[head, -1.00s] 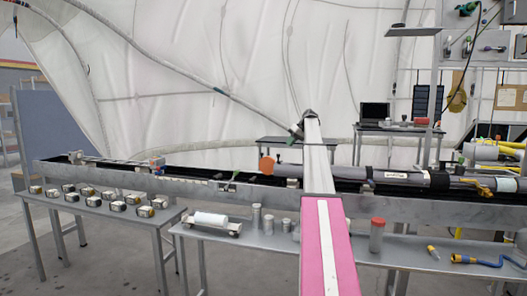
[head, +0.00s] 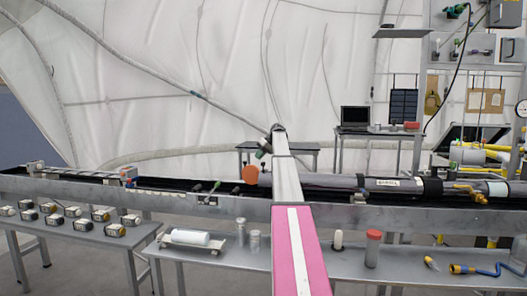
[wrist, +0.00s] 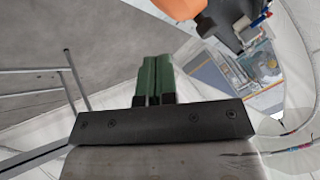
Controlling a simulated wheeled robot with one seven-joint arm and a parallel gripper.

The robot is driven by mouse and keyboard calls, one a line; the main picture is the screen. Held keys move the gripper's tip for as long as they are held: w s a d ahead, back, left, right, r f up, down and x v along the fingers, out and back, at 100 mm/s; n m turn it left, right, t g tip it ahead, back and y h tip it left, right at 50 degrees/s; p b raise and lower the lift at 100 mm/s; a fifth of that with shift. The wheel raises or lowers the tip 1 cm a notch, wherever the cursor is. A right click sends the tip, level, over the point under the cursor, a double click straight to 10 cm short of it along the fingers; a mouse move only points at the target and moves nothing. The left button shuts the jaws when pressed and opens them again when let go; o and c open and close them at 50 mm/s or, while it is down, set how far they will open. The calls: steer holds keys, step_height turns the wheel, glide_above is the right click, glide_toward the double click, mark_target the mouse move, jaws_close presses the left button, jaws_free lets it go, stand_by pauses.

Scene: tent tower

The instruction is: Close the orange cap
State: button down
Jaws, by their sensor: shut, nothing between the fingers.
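The orange cap (head: 250,174) is a round disc at the left end of a long grey tube (head: 320,181). It stands upright, face outward, beside the tube's end; how far open it is I cannot tell. My gripper (head: 264,147) is above and slightly right of the cap in the head view, small and partly hidden by my arm. In the wrist view its green fingers (wrist: 154,78) are together with nothing between them. An orange surface (wrist: 180,6), likely the cap, shows at the top edge there, beyond the fingertips and apart from them.
A long metal trough (head: 400,217) holds the tube. A laptop (head: 355,117) is behind.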

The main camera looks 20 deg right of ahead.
steer(key=shift+s+a+f, duration=0.1)
steer(key=shift+a+f, duration=0.2)
steer(key=shift+a, duration=0.55)
steer(key=shift+a+f, duration=0.3)
steer(key=shift+a, duration=0.6)
steer(key=shift+s+a+f, duration=0.1)
steer(key=shift+a+f, duration=0.2)
steer(key=shift+a, duration=0.55)
steer(key=shift+a, duration=0.2)
